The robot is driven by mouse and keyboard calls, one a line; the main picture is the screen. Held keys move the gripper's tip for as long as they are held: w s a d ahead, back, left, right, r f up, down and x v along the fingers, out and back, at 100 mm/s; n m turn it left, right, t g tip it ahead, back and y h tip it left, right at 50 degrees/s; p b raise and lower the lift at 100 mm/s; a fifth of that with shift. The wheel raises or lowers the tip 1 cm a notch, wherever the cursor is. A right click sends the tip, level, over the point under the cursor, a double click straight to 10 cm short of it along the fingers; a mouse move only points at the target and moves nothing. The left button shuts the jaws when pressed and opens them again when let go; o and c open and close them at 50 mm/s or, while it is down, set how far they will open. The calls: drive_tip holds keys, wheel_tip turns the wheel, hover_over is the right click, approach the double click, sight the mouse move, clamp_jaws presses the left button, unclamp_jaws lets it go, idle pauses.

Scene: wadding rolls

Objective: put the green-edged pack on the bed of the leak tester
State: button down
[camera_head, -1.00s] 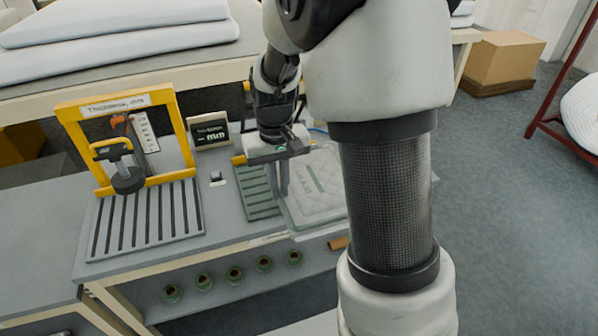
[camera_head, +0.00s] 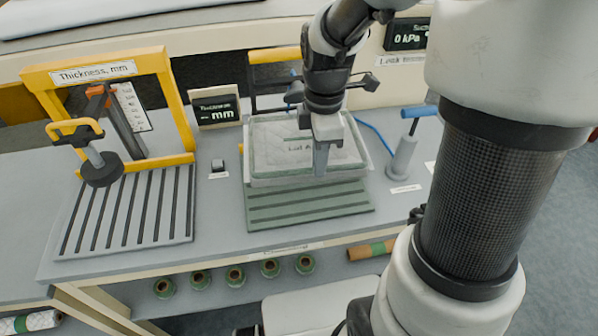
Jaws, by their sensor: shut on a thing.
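A flat, clear-wrapped white quilted pack (camera_head: 275,150) with a greenish tint and lettering on top is held at the rear of the leak tester's bed. My gripper (camera_head: 321,172) points down and is shut on the pack near its front right part; the fingers hide some of it. The bed (camera_head: 300,207) is a green grooved plate, its front strip bare and its rear part covered by the pack. I cannot tell whether the pack touches the bed or hangs just above it. The tester's yellow bar (camera_head: 287,55) stands raised behind.
A yellow thickness gauge (camera_head: 180,110) with a grooved plate (camera_head: 130,215) stands left. A thickness display (camera_head: 215,110) is behind, a kPa display (camera_head: 408,36) at back right. A blue-handled pump (camera_head: 402,155) stands right of the bed. Rolls (camera_head: 235,276) lie under the bench.

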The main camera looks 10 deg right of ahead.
sight(318, 181)
drive_tip(key=shift+f+n, duration=0.3)
drive_tip(key=shift+f, duration=0.2)
wheel_tip(318, 181, down, 4)
drive_tip(key=shift+s+f+b, duration=0.1)
drive_tip(key=shift+f+b, duration=0.1)
drive_tip(key=shift+b, duration=0.2)
drive_tip(key=shift+f+b, duration=0.35)
drive_tip(key=shift+f, duration=2)
drive_tip(key=shift+f, duration=0.1)
drive_tip(key=c, duration=1.9)
unclamp_jaws()
drive_tip(key=shift+o, duration=0.3)
